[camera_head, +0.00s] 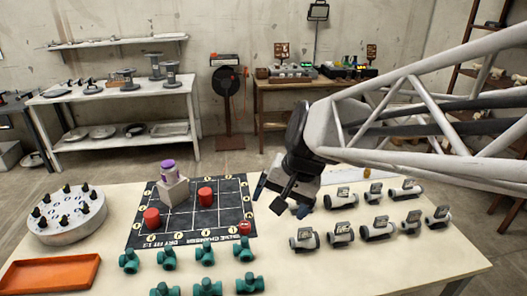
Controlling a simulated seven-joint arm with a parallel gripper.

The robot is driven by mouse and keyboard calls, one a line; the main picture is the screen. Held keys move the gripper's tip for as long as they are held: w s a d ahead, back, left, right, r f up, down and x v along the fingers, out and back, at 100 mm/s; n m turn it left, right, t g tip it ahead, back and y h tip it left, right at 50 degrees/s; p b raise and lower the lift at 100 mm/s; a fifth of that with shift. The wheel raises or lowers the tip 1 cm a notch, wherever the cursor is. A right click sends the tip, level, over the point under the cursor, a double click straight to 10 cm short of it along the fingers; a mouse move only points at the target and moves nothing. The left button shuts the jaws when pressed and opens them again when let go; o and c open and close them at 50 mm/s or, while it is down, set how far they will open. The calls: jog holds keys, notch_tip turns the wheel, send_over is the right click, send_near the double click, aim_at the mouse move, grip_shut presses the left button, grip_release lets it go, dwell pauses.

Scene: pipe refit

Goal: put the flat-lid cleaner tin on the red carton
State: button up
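A small white tin with purple bands and a purple top (168,169) stands upright on a pale grey block-shaped carton (173,193), on a dark grid mat (181,222). Two red cylinders stand on the mat, one (205,197) right of the carton and one (152,218) in front of it to the left. I make out no box-shaped red carton.
Several green pipe fittings (207,255) lie along the front; several grey labelled fittings (340,233) fill the right. A round pale stand with dark pegs (66,216) and an orange tray (50,274) are at the left. A pale box partly shows behind my gripper.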

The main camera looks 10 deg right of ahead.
jog(key=s+d+f+n+h, duration=0.1)
jog(key=s+d+n+h, duration=0.2)
jog(key=s+d, duration=0.4)
jog(key=s+n, duration=0.1)
jog(key=s, duration=0.3)
jog(key=shift+s+t+h, duration=0.15)
jog(key=shift+t+h, duration=0.15)
